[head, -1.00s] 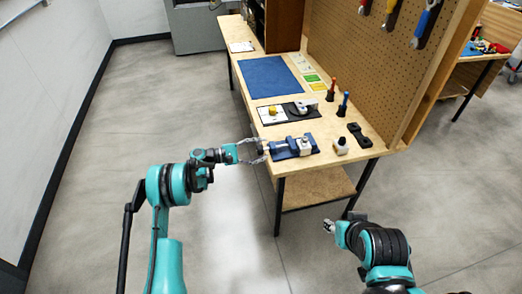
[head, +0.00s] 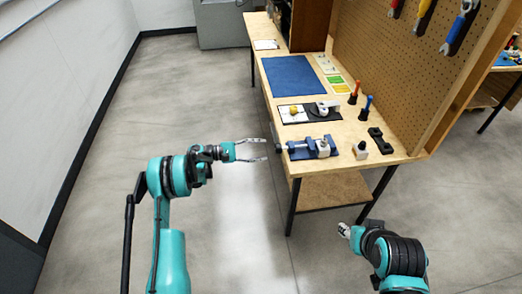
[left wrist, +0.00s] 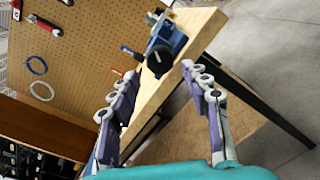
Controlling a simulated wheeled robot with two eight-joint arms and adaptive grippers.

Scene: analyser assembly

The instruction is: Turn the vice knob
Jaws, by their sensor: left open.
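The blue vice (head: 310,148) sits at the near left edge of the wooden workbench. Its dark round knob (head: 278,148) sticks out past the edge towards my left gripper. In the left wrist view the knob (left wrist: 159,61) faces the camera, between and beyond the fingertips. My left gripper (head: 265,149) is open and empty, its fingers pointing at the knob with a small gap in the head view. It also shows in the left wrist view (left wrist: 158,72). My right gripper (head: 344,230) hangs low in front of the bench, away from the vice; its fingers are too small to read.
On the workbench (head: 265,105) are a blue mat (head: 292,77), a red-handled tool (head: 353,92), a blue-handled tool (head: 366,108), a small white-and-wood item (head: 361,149) and a black holder (head: 380,140). A pegboard (head: 410,70) stands behind. The floor left of the bench is clear.

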